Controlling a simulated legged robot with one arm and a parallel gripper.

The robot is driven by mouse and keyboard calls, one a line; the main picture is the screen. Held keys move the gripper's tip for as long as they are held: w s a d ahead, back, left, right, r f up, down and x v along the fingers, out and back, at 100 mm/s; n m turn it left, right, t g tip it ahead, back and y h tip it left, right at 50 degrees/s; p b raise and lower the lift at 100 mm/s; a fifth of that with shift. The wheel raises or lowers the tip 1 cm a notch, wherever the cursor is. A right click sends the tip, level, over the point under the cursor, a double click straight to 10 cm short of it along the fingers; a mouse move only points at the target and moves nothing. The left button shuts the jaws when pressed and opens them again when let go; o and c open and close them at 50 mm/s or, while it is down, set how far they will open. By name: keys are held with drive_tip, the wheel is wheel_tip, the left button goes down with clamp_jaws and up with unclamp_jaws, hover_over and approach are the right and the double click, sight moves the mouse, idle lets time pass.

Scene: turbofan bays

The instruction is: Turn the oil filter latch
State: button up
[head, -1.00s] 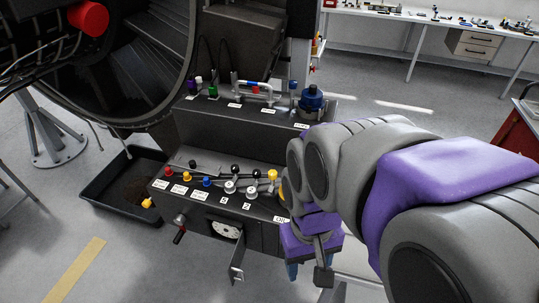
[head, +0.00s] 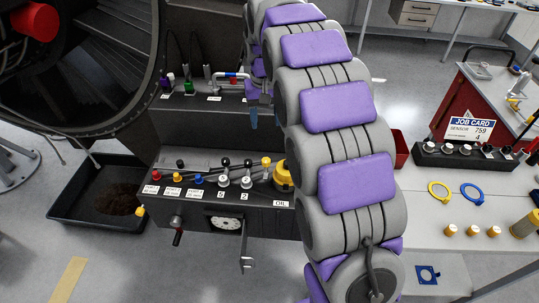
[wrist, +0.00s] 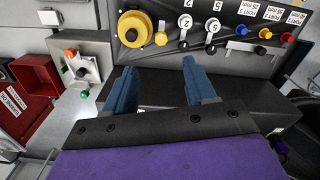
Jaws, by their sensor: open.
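The yellow round oil fitting (head: 283,176) sits at the right end of the sloped control panel, above the "OIL" label, partly behind my arm. In the wrist view the same yellow ring with a dark centre (wrist: 134,28) shows at the top, left of the levers. I cannot make out a separate latch part on it. My gripper (wrist: 160,76) is open and empty. Its two blue fingers point toward the panel, with the yellow ring beyond and slightly left of them, apart from it. In the head view a blue finger (head: 253,118) shows beside my arm; the rest is hidden.
Black-knobbed levers (head: 224,173) and red, yellow and blue knobs (head: 176,177) line the panel. Below hang a white dial (head: 225,223) and a metal bracket (head: 246,248). A black drip tray (head: 85,200) lies left. A white table (head: 460,220) with rings stands right.

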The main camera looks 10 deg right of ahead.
drive_tip(key=w+a, duration=0.1)
drive_tip(key=w, duration=0.1)
drive_tip(key=b, duration=0.1)
hover_over(266, 160)
drive_tip(key=a, duration=0.1)
wheel_tip(266, 160, down, 14)
drive_tip(key=shift+r, duration=0.1)
drive_tip(key=f, duration=0.1)
drive_tip(key=d+f, duration=0.1)
drive_tip(key=f, duration=0.1)
drive_tip(key=shift+w+d+b, duration=0.1)
drive_tip(key=shift+b, duration=0.25)
drive_tip(key=shift+d+f, duration=0.4)
drive_tip(key=shift+f, duration=0.05)
drive_tip(key=shift+a, duration=0.9)
drive_tip(key=shift+c, duration=1.3)
drive_tip(key=shift+d, duration=0.55)
drive_tip(key=c, duration=0.5)
drive_tip(key=shift+a, duration=0.15)
clamp_jaws()
